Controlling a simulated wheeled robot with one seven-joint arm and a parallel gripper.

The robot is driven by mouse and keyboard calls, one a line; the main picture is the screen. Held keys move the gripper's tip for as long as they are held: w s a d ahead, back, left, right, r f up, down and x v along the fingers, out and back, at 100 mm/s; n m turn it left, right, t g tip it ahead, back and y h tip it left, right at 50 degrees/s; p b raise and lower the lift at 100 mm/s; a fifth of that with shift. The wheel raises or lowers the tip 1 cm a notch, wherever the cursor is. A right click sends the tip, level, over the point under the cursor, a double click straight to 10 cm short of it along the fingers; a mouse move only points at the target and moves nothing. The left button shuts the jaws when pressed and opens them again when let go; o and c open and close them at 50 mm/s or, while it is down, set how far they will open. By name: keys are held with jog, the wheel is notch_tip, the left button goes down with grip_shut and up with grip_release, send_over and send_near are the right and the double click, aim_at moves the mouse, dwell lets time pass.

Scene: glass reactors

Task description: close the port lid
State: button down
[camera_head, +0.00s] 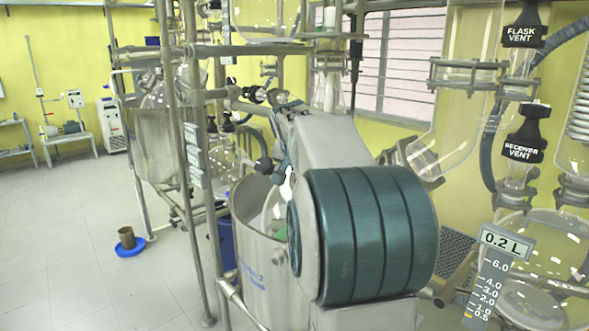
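I cannot pick out the port lid for certain. A glass vessel (277,212) sits inside a round steel bath (262,268) near the middle, and its upper part is largely covered by a large grey and teal ribbed body in front. Whether any of these belongs to the port, and whether the port is open or shut, I cannot tell.
Steel frame posts (180,150) stand left of the bath. At the right are glassware, a black flask vent valve (527,37), a black receiver vent valve (523,150) and a 0.2 L display (506,243). A blue dish (130,249) lies on otherwise open floor at left.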

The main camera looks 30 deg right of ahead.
jog(key=shift+f, duration=0.25)
jog(key=c, duration=1.5)
grip_release()
jog(key=shift+w, duration=0.1)
jog(key=shift+o, duration=0.7)
jog(key=shift+w+d+f, duration=0.1)
jog(key=shift+w, duration=0.15)
jog(key=b+v, duration=0.2)
jog(key=v, duration=1.2)
jog(key=s+a+f+n+g+y, duration=0.1)
jog(key=s+a+f+n+y, duration=0.1)
jog(key=s+a+f, duration=0.4)
jog(key=s+a+f+n+g+y, duration=0.1)
jog(key=s+a+f+n, duration=0.4)
jog(key=f, duration=0.8)
jog(key=s+a+f+n+y, duration=0.2)
jog(key=s+a+f+n, duration=0.1)
jog(key=s+a+f, duration=0.5)
jog(key=shift+s+a+f+n+g+y, duration=0.3)
jog(key=shift+s+f+n+g, duration=0.1)
jog(key=shift+s+f, duration=0.55)
